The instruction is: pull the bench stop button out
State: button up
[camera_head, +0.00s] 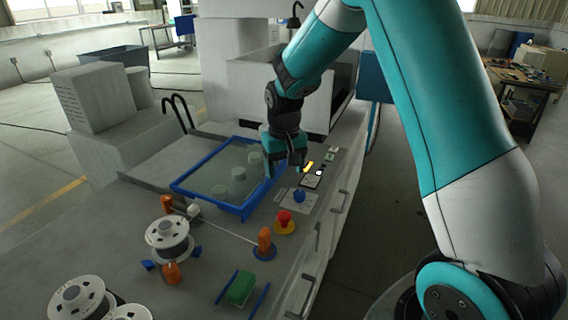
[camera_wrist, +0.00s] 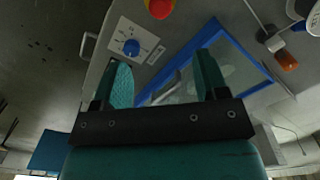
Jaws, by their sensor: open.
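The bench stop button (camera_head: 284,216) is a red mushroom head on a yellow base, at the bench's right side in the head view. In the wrist view the stop button (camera_wrist: 159,8) shows at the top edge, partly cut off.
A blue knob (camera_head: 299,196) on a pale plate sits just behind the button. An orange post (camera_head: 265,240) stands in front of it. A green block (camera_head: 241,288) and white spools (camera_head: 168,240) lie nearer. The blue-framed tank (camera_head: 187,191) is at left.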

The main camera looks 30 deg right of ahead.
jog(key=shift+r, duration=1.4)
jog(key=shift+a, duration=0.1)
jog(key=s+a+r+n+y+b, duration=0.1)
jog(key=s+a+r+n, duration=0.1)
jog(key=s+a, duration=0.4)
jog(key=s+a+r+n+y+b, duration=0.1)
jog(key=s+a+n, duration=0.3)
jog(key=s, duration=0.7)
jog(key=s+a+r+n+y+b, duration=0.2)
jog(key=s+a+r+n, duration=0.1)
jog(key=s+a, duration=0.4)
jog(key=s, duration=0.2)
jog(key=shift+s+a, duration=0.35)
jog(key=shift+r, duration=0.1)
